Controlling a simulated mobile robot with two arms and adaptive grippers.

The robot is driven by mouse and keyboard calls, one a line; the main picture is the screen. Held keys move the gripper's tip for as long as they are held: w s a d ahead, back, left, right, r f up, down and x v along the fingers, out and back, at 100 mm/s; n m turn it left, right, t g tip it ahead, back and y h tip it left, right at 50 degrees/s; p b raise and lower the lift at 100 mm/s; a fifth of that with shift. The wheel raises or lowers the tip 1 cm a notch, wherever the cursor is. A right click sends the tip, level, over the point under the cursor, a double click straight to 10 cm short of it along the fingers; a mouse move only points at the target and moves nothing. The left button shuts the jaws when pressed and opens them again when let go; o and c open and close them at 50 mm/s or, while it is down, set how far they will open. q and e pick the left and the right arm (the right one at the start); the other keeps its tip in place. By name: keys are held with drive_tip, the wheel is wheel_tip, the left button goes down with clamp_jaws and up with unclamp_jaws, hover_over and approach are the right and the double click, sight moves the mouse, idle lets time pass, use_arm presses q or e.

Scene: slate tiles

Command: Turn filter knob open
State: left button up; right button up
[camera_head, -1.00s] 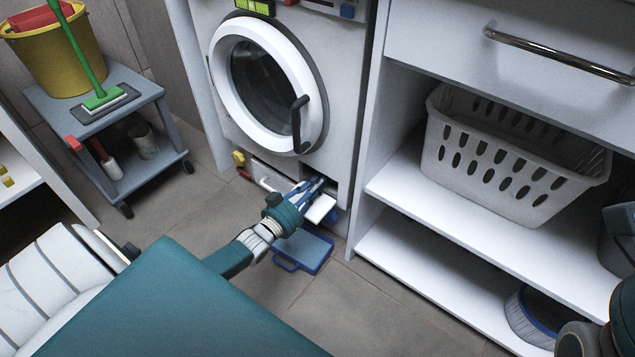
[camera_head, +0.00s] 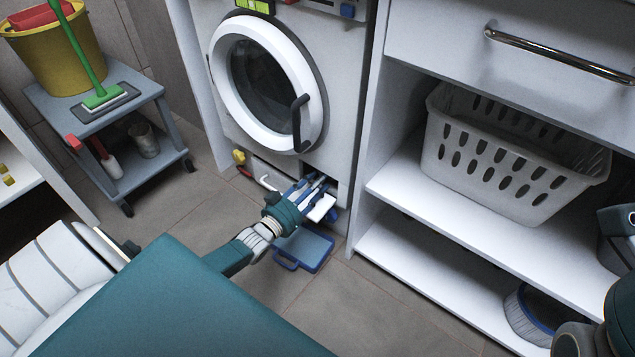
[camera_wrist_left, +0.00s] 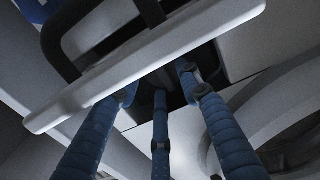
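The washing machine (camera_head: 345,115) stands at the top middle with its round door shut. Low on its front is a dark filter opening (camera_head: 331,186), with a white flap (camera_head: 321,208) standing out from it. My left gripper (camera_head: 317,183) has its blue fingers at this opening. In the left wrist view, three blue fingers (camera_wrist_left: 160,95) reach past the white flap (camera_wrist_left: 150,62) into the dark recess. The filter knob is hidden inside, so I cannot tell whether the fingers hold it. My right gripper is not clearly in view; only part of my right arm shows at the lower right.
A blue tray (camera_head: 313,252) lies on the floor below the opening. A grey cart (camera_head: 92,110) with a yellow bucket (camera_head: 48,62) stands at left. White shelves (camera_head: 470,214) with a laundry basket (camera_head: 500,165) stand at right.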

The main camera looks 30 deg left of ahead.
use_arm(q)
drive_tip(key=s, duration=1.2)
drive_tip(key=shift+a, duration=0.45)
